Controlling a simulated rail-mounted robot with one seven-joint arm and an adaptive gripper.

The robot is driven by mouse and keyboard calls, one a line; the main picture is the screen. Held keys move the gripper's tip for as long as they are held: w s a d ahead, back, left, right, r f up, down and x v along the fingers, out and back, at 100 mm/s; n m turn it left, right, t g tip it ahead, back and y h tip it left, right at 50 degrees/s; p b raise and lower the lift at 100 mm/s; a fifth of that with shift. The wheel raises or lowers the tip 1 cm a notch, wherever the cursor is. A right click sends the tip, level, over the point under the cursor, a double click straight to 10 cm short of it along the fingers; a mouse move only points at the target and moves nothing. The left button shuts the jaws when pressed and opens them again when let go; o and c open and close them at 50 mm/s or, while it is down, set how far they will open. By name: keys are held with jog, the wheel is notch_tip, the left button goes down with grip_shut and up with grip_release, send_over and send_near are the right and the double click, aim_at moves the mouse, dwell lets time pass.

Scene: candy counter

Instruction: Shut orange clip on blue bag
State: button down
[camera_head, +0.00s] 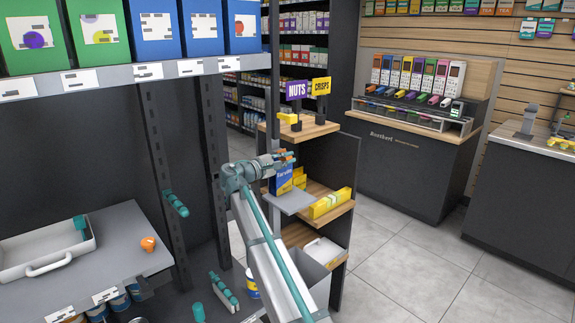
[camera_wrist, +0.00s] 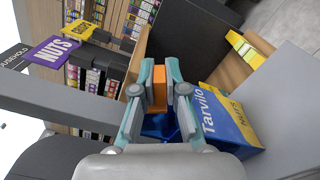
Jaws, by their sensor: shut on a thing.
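The blue bag (camera_head: 283,181), with a yellow lower part, stands on a small grey ledge in the head view. In the wrist view the bag (camera_wrist: 222,116) is at the right of my fingers and reads "Tarvilo" and "Nuts". My gripper (camera_head: 287,157) is at the bag's top. In the wrist view my gripper (camera_wrist: 159,90) is shut on the orange clip (camera_wrist: 158,92), which sits between the teal fingertips. Dark blue material shows between the fingers, just below the clip. I cannot tell whether the clip's jaws are around the bag's top.
Yellow packs (camera_head: 330,203) lie on the wooden shelf beside the ledge. NUTS (camera_head: 297,89) and CRISPS (camera_head: 321,86) signs stand above. A grey shelf (camera_head: 118,235) at left holds a white tray (camera_head: 45,262) and an orange object (camera_head: 148,244). The floor at right is clear.

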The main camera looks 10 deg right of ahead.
jog(key=shift+f+m+b, duration=0.25)
jog(key=shift+m+b, duration=0.2)
jog(key=shift+m, duration=0.05)
jog(key=shift+w, duration=0.1)
jog(key=c, duration=1.2)
grip_release()
jog(key=shift+a, duration=0.1)
jog(key=v, duration=1.2)
